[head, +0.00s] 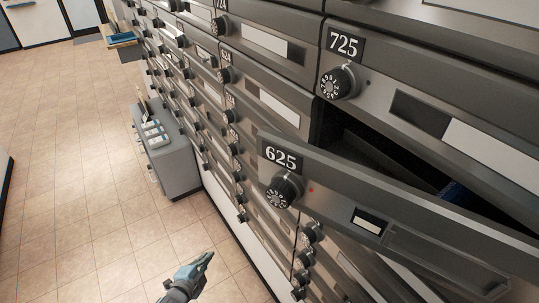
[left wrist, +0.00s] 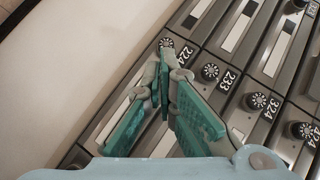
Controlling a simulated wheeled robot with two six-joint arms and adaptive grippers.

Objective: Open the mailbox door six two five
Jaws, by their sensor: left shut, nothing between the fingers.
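The mailbox door 625 (head: 330,190) is a grey metal door with a black number plate, a round black dial (head: 284,190) and a small red dot beside the dial. It stands swung out from the wall, with a dark opening (head: 370,150) showing behind its upper edge. My left gripper (head: 205,259) is at the bottom of the head view, over the floor, left of and apart from door 625. In the left wrist view its teal fingers (left wrist: 166,75) are shut and empty, in front of lower mailboxes. My right gripper is not in view.
Door 725 (head: 435,120) sits above 625 and is shut. A blue object (head: 455,194) shows inside the opening. Rows of mailboxes with dials run back along the wall. A grey cabinet (head: 165,150) stands against them. The tiled floor (head: 80,200) to the left is clear.

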